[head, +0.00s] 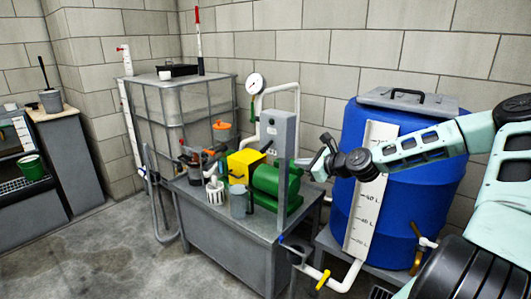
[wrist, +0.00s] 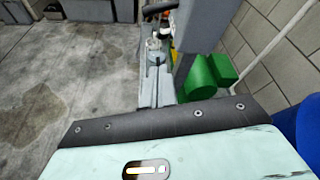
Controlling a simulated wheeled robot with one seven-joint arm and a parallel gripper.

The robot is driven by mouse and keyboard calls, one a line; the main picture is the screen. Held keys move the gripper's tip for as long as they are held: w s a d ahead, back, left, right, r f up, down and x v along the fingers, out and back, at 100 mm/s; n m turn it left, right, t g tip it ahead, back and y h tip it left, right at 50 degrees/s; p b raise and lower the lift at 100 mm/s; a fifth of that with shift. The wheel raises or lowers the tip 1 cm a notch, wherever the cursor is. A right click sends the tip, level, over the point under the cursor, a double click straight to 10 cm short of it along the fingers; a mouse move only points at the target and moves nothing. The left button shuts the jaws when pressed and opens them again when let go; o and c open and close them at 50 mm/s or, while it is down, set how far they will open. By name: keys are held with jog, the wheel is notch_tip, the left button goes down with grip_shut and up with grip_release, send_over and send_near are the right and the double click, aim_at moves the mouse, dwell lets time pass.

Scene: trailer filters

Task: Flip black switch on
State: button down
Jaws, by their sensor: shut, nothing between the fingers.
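A grey switch box (head: 277,130) stands on an upright post beside the green motor (head: 277,185). A small dark detail on its front may be the black switch, but it is too small to tell which way it is set. My gripper (head: 321,152) is to the right of the box, in front of the blue tank, at about the height of the box's lower part. It looks shut and empty, with a gap between it and the box. In the wrist view the grey box (wrist: 207,25) shows at the top; the switch's position cannot be made out there.
A grey bench (head: 228,222) carries the motor, a yellow block (head: 241,168) and small pots. The blue tank (head: 400,215) stands right, behind my arm. Pipes and a yellow-handled valve (head: 322,280) are low in front. Floor (head: 120,250) at the left is clear.

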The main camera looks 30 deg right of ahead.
aim_at(267, 146)
jog(key=shift+w, duration=0.15)
jog(key=w+a+p, duration=0.2)
jog(key=w+a, duration=0.1)
jog(key=w, duration=0.7)
jog(key=shift+w+a+p, duration=0.3)
jog(key=shift+w+a, duration=0.05)
jog(key=shift+a, duration=0.05)
jog(key=shift+a+r, duration=0.1)
jog(key=shift+a, duration=0.05)
jog(key=shift+m+p, duration=0.3)
